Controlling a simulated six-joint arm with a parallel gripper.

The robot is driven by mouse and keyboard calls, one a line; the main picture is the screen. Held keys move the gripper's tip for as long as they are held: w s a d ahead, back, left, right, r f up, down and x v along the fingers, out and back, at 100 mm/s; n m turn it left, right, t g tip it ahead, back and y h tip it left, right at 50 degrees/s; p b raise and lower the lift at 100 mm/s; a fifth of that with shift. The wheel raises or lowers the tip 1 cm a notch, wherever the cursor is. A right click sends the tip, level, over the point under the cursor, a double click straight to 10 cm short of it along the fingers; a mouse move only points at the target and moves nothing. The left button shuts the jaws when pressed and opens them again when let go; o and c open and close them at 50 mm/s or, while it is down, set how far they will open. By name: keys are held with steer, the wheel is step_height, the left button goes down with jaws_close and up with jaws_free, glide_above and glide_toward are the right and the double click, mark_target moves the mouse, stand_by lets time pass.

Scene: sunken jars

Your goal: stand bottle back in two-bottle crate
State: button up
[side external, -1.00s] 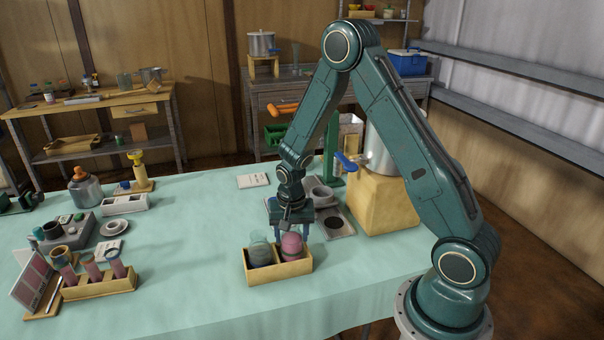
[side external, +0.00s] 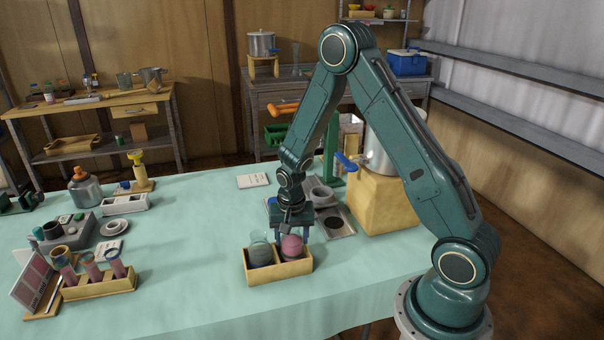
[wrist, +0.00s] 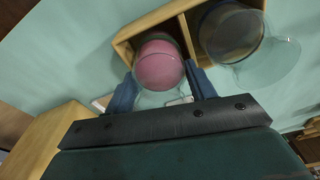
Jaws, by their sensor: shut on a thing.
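The two-bottle crate (side external: 281,272) is a small wooden box with a divider, on the table's near side.
A rack of pink-filled tubes (side external: 100,288) stands at the left. Behind my gripper are a grey tray (side external: 336,222) with a cup and a wooden block (side external: 383,203) under a large metal pot (side external: 385,145). The cloth between rack and crate is clear.

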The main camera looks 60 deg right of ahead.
steer(key=shift+f, duration=0.3)
steer(key=o, duration=1.4)
steer(key=shift+r, duration=0.1)
steer(key=shift+s+a+r, duration=0.15)
steer(key=shift+a+r, duration=0.1)
steer(key=shift+r, duration=2)
steer(key=shift+s+a+r, duration=0.15)
steer(key=shift+a+r, duration=0.05)
steer(key=shift+r, duration=2.05)
steer(key=shift+s+a+r, duration=0.15)
steer(key=shift+a+r, duration=0.1)
steer(key=shift+r, duration=2)
steer(key=shift+r, duration=3)
